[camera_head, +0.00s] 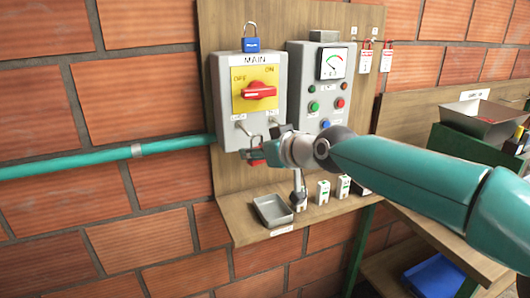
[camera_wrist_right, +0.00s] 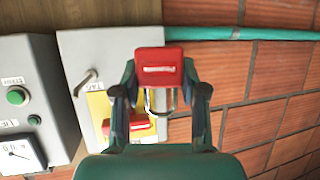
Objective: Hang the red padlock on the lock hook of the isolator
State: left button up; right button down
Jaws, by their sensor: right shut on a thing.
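The isolator (camera_head: 222,90) is a grey box marked MAIN on a wooden board. It has a yellow plate, a red handle (camera_head: 259,90) turned level, and two small metal hooks below. My right gripper (camera_wrist_right: 160,74) is shut on the red padlock (camera_wrist_right: 164,62). In the head view the padlock (camera_head: 256,161) is mostly hidden by the gripper, just below the isolator's lower edge. In the wrist view its shackle (camera_wrist_right: 161,110) points toward the picture's bottom. My left gripper is not in view.
A blue padlock (camera_head: 251,45) stands on the isolator's top. A grey control box (camera_head: 302,70) is close on the right. A shelf below holds a metal tray (camera_head: 272,210) and several small items. A teal pipe (camera_head: 80,167) enters from the left.

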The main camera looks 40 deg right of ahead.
jog(key=w+d+f, duration=0.1)
jog(key=w, duration=0.5)
jog(key=shift+d+f, duration=0.2)
jog(key=shift+f, duration=0.05)
dwell(0.4)
dwell(0.6)
jog(key=c, duration=0.5)
grip_release()
jog(key=shift+c, duration=0.2)
jog(key=shift+s, duration=0.1)
